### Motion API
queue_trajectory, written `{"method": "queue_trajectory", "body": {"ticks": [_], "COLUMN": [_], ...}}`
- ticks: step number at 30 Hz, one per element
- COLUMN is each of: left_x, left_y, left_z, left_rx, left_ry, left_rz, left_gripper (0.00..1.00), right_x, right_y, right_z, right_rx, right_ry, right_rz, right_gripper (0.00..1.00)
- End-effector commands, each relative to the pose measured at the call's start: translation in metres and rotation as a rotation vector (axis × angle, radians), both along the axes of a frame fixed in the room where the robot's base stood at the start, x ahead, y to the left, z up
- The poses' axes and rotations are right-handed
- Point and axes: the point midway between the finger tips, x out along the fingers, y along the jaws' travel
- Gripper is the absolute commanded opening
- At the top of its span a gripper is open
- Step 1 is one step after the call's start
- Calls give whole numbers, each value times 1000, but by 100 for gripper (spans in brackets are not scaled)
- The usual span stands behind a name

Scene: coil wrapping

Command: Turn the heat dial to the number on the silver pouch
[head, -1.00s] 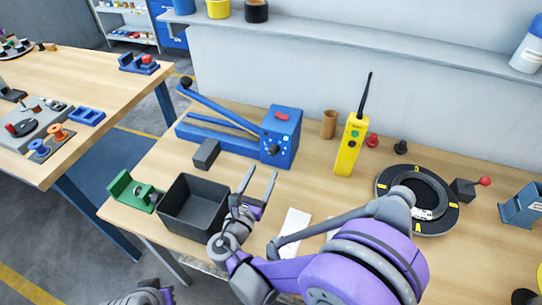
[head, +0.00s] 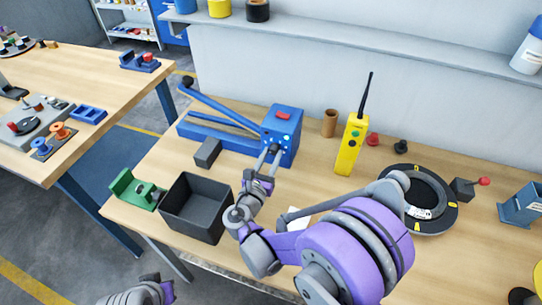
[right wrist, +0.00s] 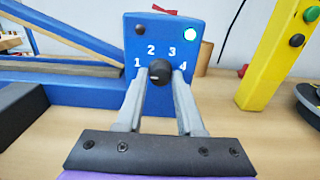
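The heat dial (right wrist: 159,72) is a black knob on the front of the blue sealer box (right wrist: 137,52), with the numbers 1 to 4 printed around it. A small light mark shows at its lower left; I cannot tell which number it picks. My right gripper (head: 270,150) is at the box front. In the right wrist view its fingers (right wrist: 160,80) stand open on both sides of the dial, with no clear contact. A pale flat item (head: 297,216) lies on the table, mostly hidden by my right arm; I cannot tell whether it is the silver pouch. No pouch number is readable.
A black bin (head: 178,221), a grey block (head: 207,153) and a green fixture (head: 128,187) are to the left. A black ring (head: 449,218) lies right.

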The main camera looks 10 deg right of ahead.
Motion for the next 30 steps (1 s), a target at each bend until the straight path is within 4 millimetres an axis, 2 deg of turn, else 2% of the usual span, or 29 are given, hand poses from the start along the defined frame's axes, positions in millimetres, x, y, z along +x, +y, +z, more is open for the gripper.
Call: {"method": "queue_trajectory", "body": {"ticks": [1,4,5,17,30], "left_x": [0,0,0,0,-3], "left_y": [0,0,0,0,0], "left_z": [0,0,0,-2,-15], "left_rx": [0,0,0,0,0], "left_ry": [0,0,0,1,6], "left_rz": [0,0,0,0,0], "left_gripper": [0,0,0,0,0], "right_x": [0,0,0,0,0], "right_y": [0,0,0,0,1], "right_z": [0,0,0,-1,-2], "right_rx": [0,0,0,35,303], "right_ry": [0,0,0,-24,-203], "right_rz": [0,0,0,0,0], "right_gripper": [19,1,0,0,0]}}
